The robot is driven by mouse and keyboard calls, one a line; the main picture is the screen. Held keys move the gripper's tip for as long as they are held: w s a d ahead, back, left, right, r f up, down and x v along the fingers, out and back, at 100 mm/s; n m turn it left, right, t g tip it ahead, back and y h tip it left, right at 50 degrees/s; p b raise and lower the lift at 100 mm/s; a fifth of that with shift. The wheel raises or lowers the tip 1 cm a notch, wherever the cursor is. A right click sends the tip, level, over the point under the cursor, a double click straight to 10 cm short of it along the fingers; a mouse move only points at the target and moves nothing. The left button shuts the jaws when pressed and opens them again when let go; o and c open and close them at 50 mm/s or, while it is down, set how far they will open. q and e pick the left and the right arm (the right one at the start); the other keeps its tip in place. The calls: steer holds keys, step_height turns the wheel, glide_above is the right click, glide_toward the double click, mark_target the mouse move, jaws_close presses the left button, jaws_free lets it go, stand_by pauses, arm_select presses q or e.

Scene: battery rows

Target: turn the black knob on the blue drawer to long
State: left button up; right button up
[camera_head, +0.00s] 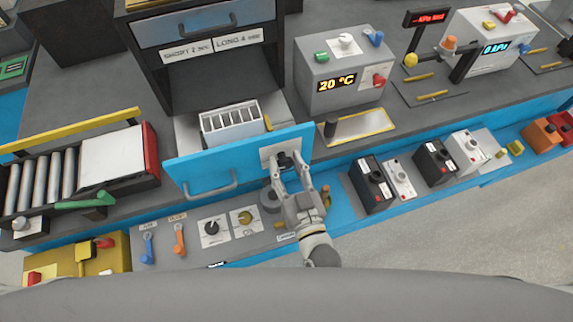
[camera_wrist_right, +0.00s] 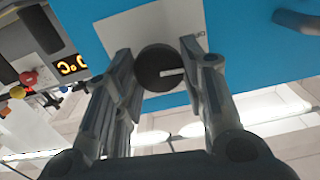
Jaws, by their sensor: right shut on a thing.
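The blue drawer (camera_head: 226,160) is pulled out, with a handle on its front at the left and a white plate (camera_head: 268,151) at the right. The black knob (camera_head: 284,159) sits on that plate, partly hidden by my right gripper (camera_head: 287,166). In the right wrist view, the round knob (camera_wrist_right: 156,70) has a white mark pointing right in the picture. My right gripper's fingers (camera_wrist_right: 157,62) are shut on the knob, one at each side. The labels on the plate are not readable. My left gripper is not in view.
A white ribbed block (camera_head: 232,124) stands behind the drawer front. Signs "SHORT 2 sec" and "LONG 4 sec" (camera_head: 238,39) hang above it. A grey box with a "20 °C" display (camera_head: 337,83) stands to the right. Black and white boxes (camera_head: 371,187) stand on the blue ledge right of my gripper.

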steer(key=shift+r+m+p, duration=0.1)
steer(key=shift+m+p, duration=0.25)
steer(key=shift+m, duration=0.75)
steer(key=m, duration=0.2)
steer(key=shift+m, duration=0.4)
steer(key=m, duration=0.5)
steer(key=shift+w+d+m, duration=0.1)
steer(key=shift+d+m, duration=0.05)
steer(key=shift+m, duration=0.15)
steer(key=o, duration=1)
steer(key=shift+f, duration=0.2)
